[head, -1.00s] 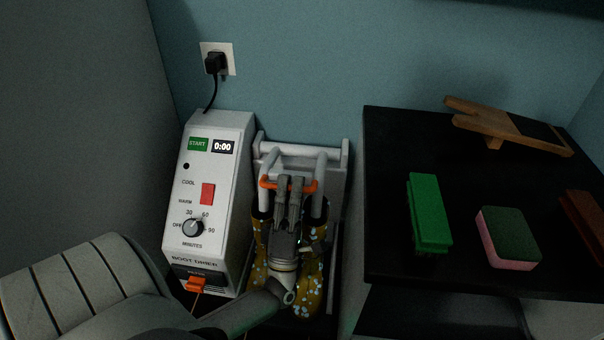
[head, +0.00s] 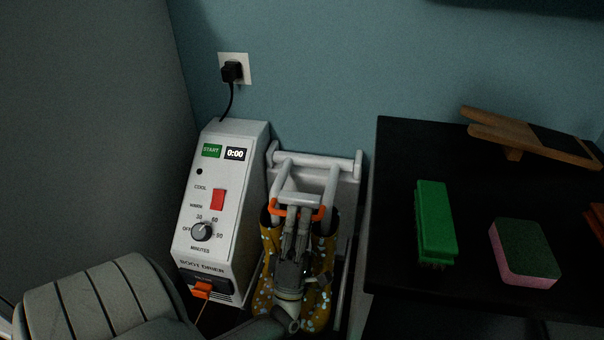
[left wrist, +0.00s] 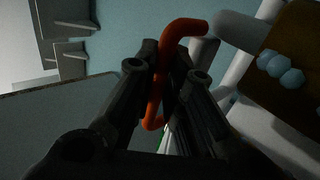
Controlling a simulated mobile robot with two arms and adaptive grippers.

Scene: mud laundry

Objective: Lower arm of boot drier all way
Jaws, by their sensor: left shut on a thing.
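The boot drier (head: 222,200) is a white box with a dial, a red switch and a display reading 0:00. Its pale tubular arm (head: 331,190) slopes forward from a white back frame, with an orange handle (head: 275,207) at its front. My left gripper (head: 298,214) is shut on the handle's middle. In the left wrist view the orange handle (left wrist: 183,28) passes between my dark fingers (left wrist: 165,85). Yellow spotted boots (head: 268,262) stand under the arm, partly hidden by my gripper. My right gripper does not show.
A black table (head: 400,155) stands close on the right, with a green brush (head: 435,220), a sponge (head: 525,253) and a wooden boot jack (head: 500,130) on it. A plug (head: 232,71) sits in the wall socket. A grey wall is close on the left.

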